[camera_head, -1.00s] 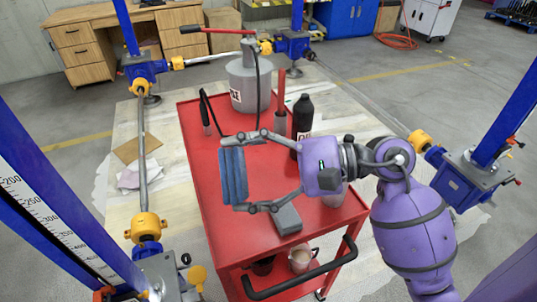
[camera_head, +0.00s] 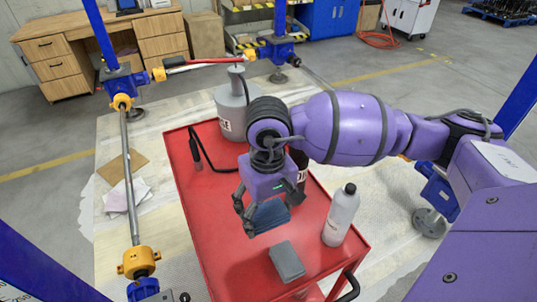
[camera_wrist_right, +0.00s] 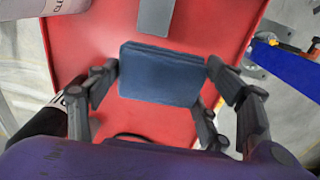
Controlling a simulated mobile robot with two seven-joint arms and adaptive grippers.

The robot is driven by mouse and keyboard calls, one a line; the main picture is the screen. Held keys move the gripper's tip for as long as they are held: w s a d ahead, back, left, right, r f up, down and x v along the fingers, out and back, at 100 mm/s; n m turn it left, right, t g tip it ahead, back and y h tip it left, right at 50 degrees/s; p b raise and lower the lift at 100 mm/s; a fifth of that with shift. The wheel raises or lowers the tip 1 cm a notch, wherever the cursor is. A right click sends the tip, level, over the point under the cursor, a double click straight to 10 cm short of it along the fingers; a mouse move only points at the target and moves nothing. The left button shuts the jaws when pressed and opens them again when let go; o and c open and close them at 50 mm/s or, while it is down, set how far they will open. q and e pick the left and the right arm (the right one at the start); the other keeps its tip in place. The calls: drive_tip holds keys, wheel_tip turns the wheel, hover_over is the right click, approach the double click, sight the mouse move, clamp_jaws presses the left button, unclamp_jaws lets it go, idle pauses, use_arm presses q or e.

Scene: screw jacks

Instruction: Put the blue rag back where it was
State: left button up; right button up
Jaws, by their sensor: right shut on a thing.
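The blue rag (camera_head: 270,216) is folded into a flat block and held over the red cart (camera_head: 215,205). My right gripper (camera_head: 268,212) points down and is shut on the rag, with one finger at each end. In the right wrist view, the rag (camera_wrist_right: 160,74) lies between the two fingers of my right gripper (camera_wrist_right: 163,70), with the red cart top behind it. I cannot tell whether the rag touches the cart top. My left gripper is out of view.
A grey block (camera_head: 286,261) lies just in front of the rag. A white bottle (camera_head: 341,214) stands to the right. A dark bottle (camera_head: 301,168), partly hidden by my arm, and a grey oil can (camera_head: 232,115) stand behind.

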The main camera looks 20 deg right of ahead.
drive_tip(key=shift+w+d, duration=0.3)
drive_tip(key=shift+d, duration=0.05)
drive_tip(key=w+f, duration=0.3)
drive_tip(key=w, duration=0.1)
drive_tip(key=w+f, duration=0.3)
drive_tip(key=w, duration=0.1)
drive_tip(key=w+f, duration=0.3)
drive_tip(key=w, duration=0.2)
drive_tip(key=shift+w+a+f+p, duration=0.1)
drive_tip(key=shift+a+p, duration=0.05)
drive_tip(key=shift+p, duration=0.2)
drive_tip(key=shift+w+f, duration=0.2)
drive_tip(key=shift+f, duration=0.1)
wheel_tip(320, 180, down, 3)
drive_tip(key=o, duration=1.2)
drive_tip(key=shift+r, duration=0.15)
